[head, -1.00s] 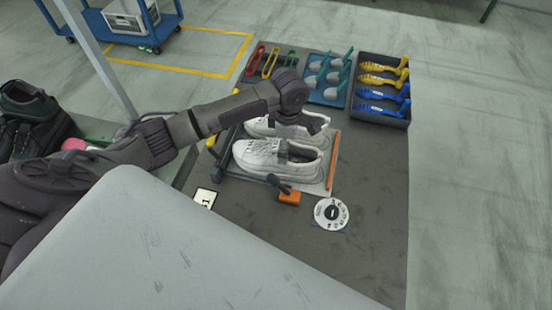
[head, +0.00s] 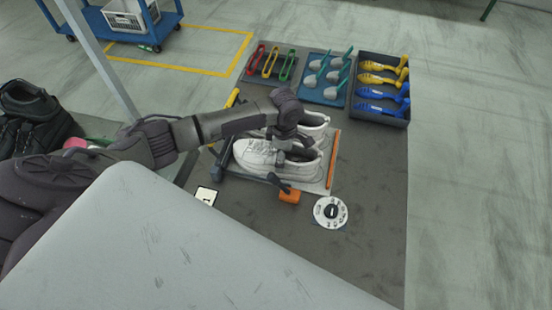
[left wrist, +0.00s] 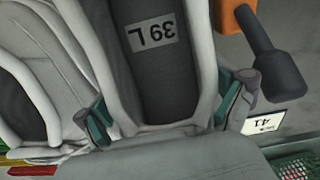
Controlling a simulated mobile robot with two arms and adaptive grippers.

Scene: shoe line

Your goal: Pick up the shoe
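The far shoe (head: 316,121) is partly behind my arm. My left gripper (head: 293,147) is over the near shoe, toward its heel end. In the left wrist view the fingers of my left gripper (left wrist: 165,112) are spread, with teal pads on either side of the near shoe's opening. Whether the pads touch it is unclear. My right gripper is not in view.
A blue tray (head: 325,95) and a dark bin of yellow and blue tools (head: 381,115) are behind. The mat's front right is clear.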

